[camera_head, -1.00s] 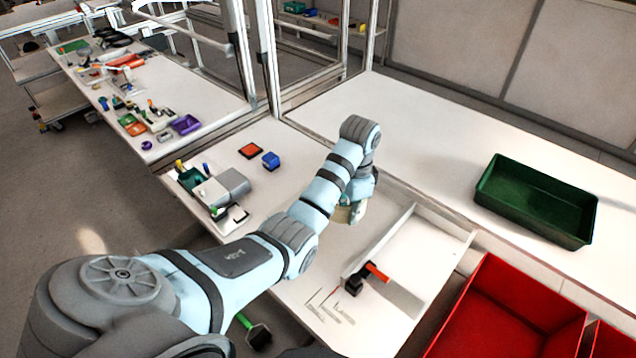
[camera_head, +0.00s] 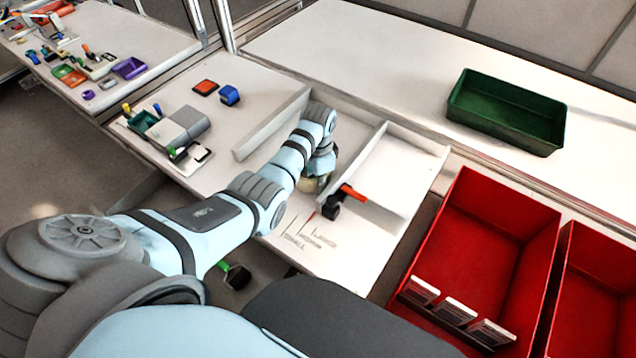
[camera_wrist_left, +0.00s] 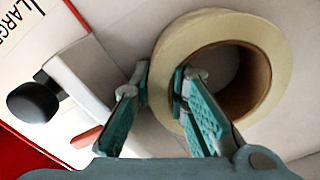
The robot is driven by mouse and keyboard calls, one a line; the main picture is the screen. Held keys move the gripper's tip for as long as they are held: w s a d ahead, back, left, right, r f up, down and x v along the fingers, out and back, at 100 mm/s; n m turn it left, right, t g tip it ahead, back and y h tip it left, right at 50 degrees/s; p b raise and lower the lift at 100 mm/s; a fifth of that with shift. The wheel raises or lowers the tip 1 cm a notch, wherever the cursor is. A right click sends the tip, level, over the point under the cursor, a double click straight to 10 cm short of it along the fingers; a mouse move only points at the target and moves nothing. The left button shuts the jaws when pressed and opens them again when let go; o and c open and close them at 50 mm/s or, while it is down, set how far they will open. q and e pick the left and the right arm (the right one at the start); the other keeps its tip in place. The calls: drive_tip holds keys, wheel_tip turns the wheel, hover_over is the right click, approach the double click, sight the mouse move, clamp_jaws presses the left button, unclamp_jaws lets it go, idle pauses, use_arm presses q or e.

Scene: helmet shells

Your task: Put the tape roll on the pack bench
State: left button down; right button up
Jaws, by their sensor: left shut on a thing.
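The tape roll is a cream ring, clear in the left wrist view (camera_wrist_left: 225,25), with a brown inner core. My left gripper (camera_wrist_left: 160,85) is shut on its wall, one finger inside the hole and one outside. In the head view the roll (camera_head: 310,184) shows only as a pale patch under my left wrist, and the fingertips are mostly hidden. They are over a white bench (camera_head: 335,262) with printed size marks. I cannot tell whether the roll touches the surface, or which white bench is the pack bench. My right gripper is not in view.
A white upright panel (camera_head: 262,135) stands to the left. A green crate (camera_head: 505,115) sits on the back table; red bins (camera_head: 480,260) stand at right.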

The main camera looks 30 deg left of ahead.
use_arm(q)
drive_tip(key=shift+s+r, duration=0.1)
drive_tip(key=shift+r, duration=0.05)
drive_tip(key=c, duration=1.8)
unclamp_jaws()
drive_tip(key=shift+f, duration=0.25)
drive_tip(key=shift+r, duration=0.35)
wheel_tip(320, 180, up, 12)
drive_tip(key=p, duration=0.3)
drive_tip(key=shift+f, duration=0.1)
